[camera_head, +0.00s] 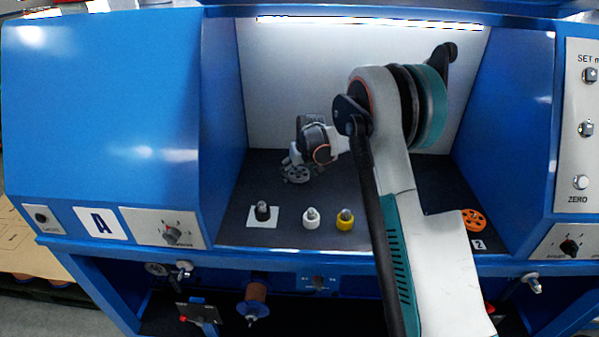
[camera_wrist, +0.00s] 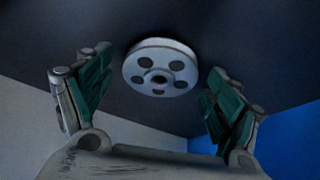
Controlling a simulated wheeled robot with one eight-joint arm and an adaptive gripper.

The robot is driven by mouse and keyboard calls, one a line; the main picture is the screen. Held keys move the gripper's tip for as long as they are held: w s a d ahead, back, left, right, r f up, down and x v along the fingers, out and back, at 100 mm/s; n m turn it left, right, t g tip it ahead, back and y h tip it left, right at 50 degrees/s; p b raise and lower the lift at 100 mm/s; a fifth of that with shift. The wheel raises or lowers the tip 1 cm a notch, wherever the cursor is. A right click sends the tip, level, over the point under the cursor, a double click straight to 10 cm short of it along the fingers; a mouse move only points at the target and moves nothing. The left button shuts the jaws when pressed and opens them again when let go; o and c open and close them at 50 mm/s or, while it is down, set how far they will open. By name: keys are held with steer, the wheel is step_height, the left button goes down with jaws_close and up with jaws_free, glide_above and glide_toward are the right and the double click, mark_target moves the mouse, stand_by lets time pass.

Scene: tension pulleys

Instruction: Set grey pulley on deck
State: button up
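The grey pulley (camera_wrist: 160,68) is a round disc with several holes and a central bore. In the wrist view it lies against the dark deck (camera_wrist: 250,45), between and beyond my fingers, with a clear gap on both sides. In the head view the grey pulley (camera_head: 297,174) shows just below my gripper (camera_head: 297,165), at the back left of the dark deck (camera_head: 350,185). In the wrist view my gripper (camera_wrist: 155,95) is open and empty. Whether the pulley touches the deck or sits slightly above it, I cannot tell.
A black knob-like peg on a white square (camera_head: 263,212), a white peg (camera_head: 311,217) and a yellow peg (camera_head: 345,218) stand along the front of the deck. An orange pulley (camera_head: 473,220) lies at the right. Blue walls (camera_head: 220,120) flank the bay.

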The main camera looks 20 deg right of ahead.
steer(key=p+v, duration=0.3)
steer(key=v, duration=0.9)
steer(key=shift+r, duration=0.2)
